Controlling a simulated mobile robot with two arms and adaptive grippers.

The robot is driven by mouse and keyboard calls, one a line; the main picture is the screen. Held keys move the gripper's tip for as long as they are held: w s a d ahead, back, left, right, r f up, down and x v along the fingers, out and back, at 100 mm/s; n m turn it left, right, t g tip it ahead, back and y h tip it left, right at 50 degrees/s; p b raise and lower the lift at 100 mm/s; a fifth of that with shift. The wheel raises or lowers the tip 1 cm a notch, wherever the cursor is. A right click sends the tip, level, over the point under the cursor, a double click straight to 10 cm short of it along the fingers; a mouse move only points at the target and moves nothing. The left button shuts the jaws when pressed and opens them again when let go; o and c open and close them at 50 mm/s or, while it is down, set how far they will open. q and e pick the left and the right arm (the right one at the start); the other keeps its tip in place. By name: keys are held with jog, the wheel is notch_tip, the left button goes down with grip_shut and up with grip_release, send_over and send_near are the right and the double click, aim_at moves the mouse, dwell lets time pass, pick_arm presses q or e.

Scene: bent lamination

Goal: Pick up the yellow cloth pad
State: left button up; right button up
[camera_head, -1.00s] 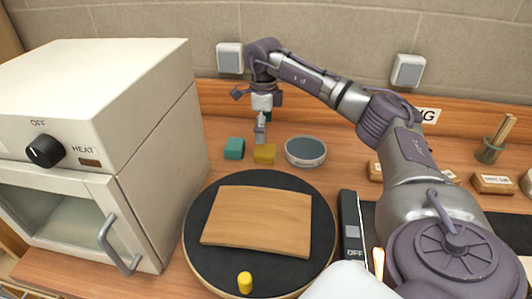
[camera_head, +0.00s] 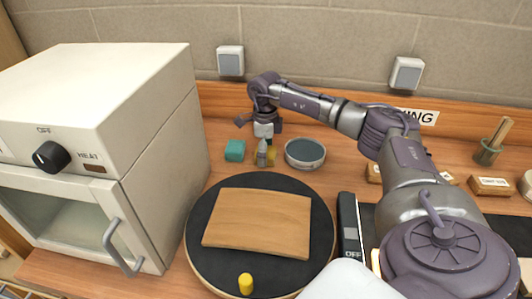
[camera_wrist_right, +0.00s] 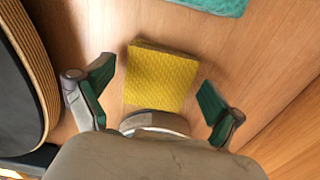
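The yellow cloth pad (camera_wrist_right: 160,78) lies on the wooden table, between and just ahead of my right gripper's fingers in the right wrist view. In the head view the yellow pad (camera_head: 271,156) is partly hidden behind the gripper. My right gripper (camera_wrist_right: 152,108) is open, with one green-padded finger on each side of the pad and a gap to each. In the head view my right gripper (camera_head: 264,158) points down at the pad. I cannot tell its exact height above the table. My left gripper is not in view.
A teal pad (camera_head: 234,150) lies just left of the yellow one, and a round grey-topped dish (camera_head: 305,152) stands close on its right. A black turntable (camera_head: 322,235) with a curved wooden board (camera_head: 258,222) is in front. A white oven (camera_head: 150,150) stands at left.

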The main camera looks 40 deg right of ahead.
aim_at(269, 152)
jog(key=c, duration=0.7)
jog(key=shift+r, duration=0.2)
jog(key=shift+r, duration=0.25)
jog(key=r, duration=0.1)
jog(key=r+b, duration=0.1)
jog(key=s+r, duration=0.1)
jog(key=shift+d+r, duration=0.35)
jog(key=s+d+r, duration=0.1)
jog(key=s+r, duration=0.1)
jog(key=s, duration=0.1)
jog(key=s+d+r+b, duration=0.1)
jog(key=s+r, duration=0.1)
jog(key=s, duration=0.1)
jog(key=s+d+r+b, duration=0.1)
jog(key=s+r, duration=0.1)
jog(key=s, duration=0.2)
jog(key=shift+d+r, duration=0.25)
jog(key=shift+d, duration=0.15)
jog(key=shift+w, duration=0.1)
